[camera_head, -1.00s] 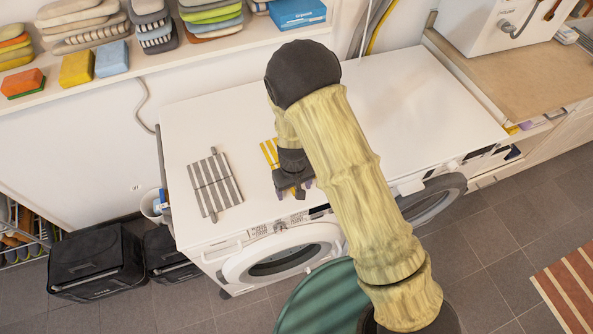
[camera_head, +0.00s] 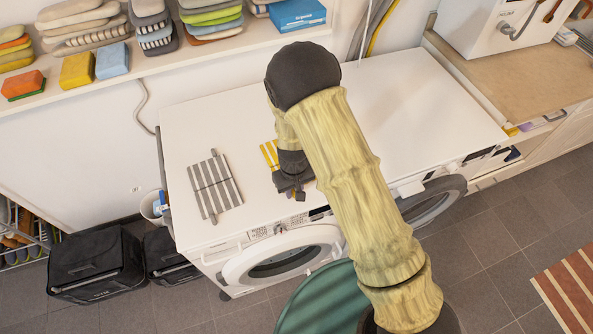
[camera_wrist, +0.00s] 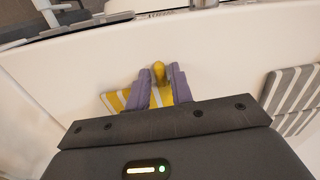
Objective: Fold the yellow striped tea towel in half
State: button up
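The yellow and white striped tea towel (camera_head: 269,153) lies on the white top of the washing machines, mostly hidden behind my arm and gripper in the head view. In the wrist view its striped part (camera_wrist: 115,101) shows to the left of and between the fingers. My gripper (camera_wrist: 159,73) points down at the front part of the towel. Its two purple fingers are close together, with a bunched yellow fold of the towel pinched between the tips. In the head view the gripper (camera_head: 294,194) is near the front edge of the machine top.
A grey and white striped towel (camera_head: 215,186) lies flat to the left, apart from the yellow one. The white machine top (camera_head: 420,110) is clear to the right. A shelf (camera_head: 215,47) with folded cloths and sponges runs along the back wall.

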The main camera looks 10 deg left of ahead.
jog(key=shift+c, duration=1.1)
jog(key=shift+r, duration=0.1)
jog(key=shift+w+a+r+p, duration=0.1)
jog(key=shift+w+r+p, duration=0.05)
jog(key=shift+r+p, duration=0.45)
jog(key=shift+w+a+r+p, duration=0.1)
jog(key=shift+r+p, duration=0.25)
jog(key=shift+p, duration=0.4)
jog(key=shift+w+a+r+g+h+p, duration=0.15)
jog(key=shift+r+g+h+p, duration=0.3)
jog(key=shift+r+p, duration=0.65)
jog(key=shift+w+r+p, duration=0.1)
jog(key=shift+r+p, duration=0.25)
jog(key=shift+p, duration=0.2)
jog(key=shift+w+r+p, duration=0.15)
jog(key=shift+r+p, duration=0.35)
jog(key=shift+r, duration=0.05)
jog(key=shift+a+r, duration=0.1)
